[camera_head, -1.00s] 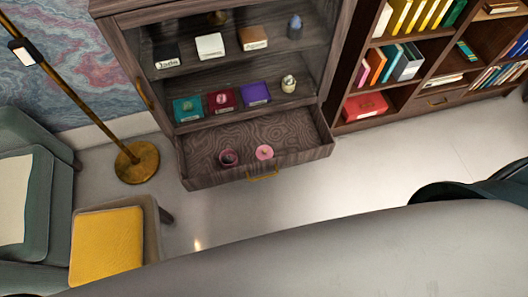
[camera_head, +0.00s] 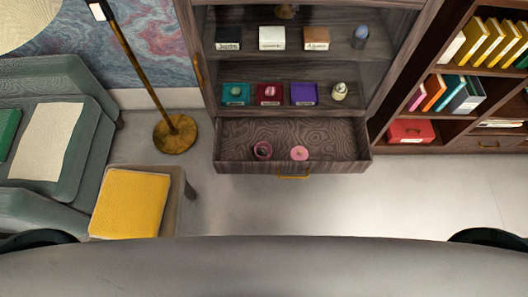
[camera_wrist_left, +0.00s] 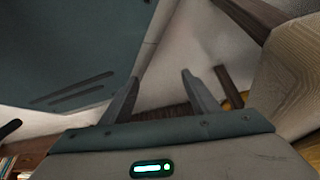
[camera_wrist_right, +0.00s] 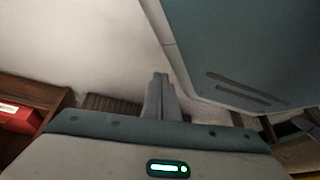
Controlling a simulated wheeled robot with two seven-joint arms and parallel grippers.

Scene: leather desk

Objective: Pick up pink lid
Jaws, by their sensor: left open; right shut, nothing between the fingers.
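The pink lid (camera_head: 299,153) lies in the open wooden drawer (camera_head: 225,142) at the bottom of the cabinet in the head view. Neither gripper shows in the head view. In the left wrist view my left gripper (camera_wrist_left: 158,84) is open and empty. In the right wrist view my right gripper (camera_wrist_right: 160,78) is shut with nothing in it. The lid does not show in either wrist view.
Small coloured boxes, such as a purple one (camera_head: 304,93), stand on the cabinet shelves above the drawer. A bookshelf (camera_head: 455,130) is at right. A floor lamp base (camera_head: 175,134) and a stool with a yellow cushion (camera_head: 130,203) are at left. The floor (camera_head: 400,200) before the drawer looks clear.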

